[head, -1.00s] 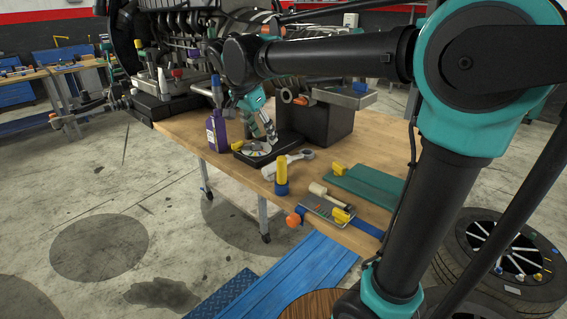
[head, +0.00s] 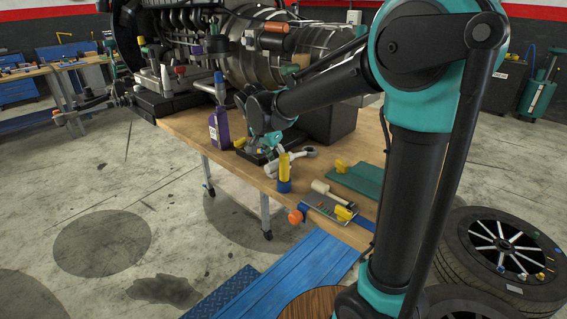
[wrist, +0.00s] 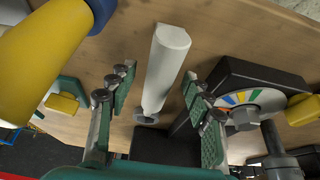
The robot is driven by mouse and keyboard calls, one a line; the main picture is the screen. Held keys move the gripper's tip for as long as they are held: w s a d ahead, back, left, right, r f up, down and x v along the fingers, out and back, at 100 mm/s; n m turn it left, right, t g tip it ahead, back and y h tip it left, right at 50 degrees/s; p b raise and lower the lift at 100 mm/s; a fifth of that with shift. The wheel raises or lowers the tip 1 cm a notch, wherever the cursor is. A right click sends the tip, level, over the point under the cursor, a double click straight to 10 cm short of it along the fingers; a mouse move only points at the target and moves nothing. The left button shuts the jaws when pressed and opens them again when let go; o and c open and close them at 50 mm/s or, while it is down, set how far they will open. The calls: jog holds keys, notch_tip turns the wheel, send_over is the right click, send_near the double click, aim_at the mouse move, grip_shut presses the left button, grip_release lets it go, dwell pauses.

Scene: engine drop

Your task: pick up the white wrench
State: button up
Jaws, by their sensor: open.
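The white wrench (wrist: 165,68) shows in the wrist view as a pale handle pointing away from me, with a grey ring at its near end. It lies on the wooden bench; in the head view it is partly hidden, with its pale end (head: 309,152) showing. My gripper (wrist: 158,82) is open, with one green-padded finger on each side of the handle and gaps on both sides. How far the fingertips are above the bench is unclear.
A yellow and blue bottle-like object (wrist: 45,50) stands close left of my gripper. A black block with a coloured dial (wrist: 240,100) is close on the right. A purple bottle (head: 219,128), a mallet (head: 328,190) and a green mat (head: 357,180) are also on the bench (head: 180,130).

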jog(key=shift+w+d+f, duration=0.15)
jog(key=shift+f, duration=0.4)
grip_shut()
jog(key=shift+r, duration=0.15)
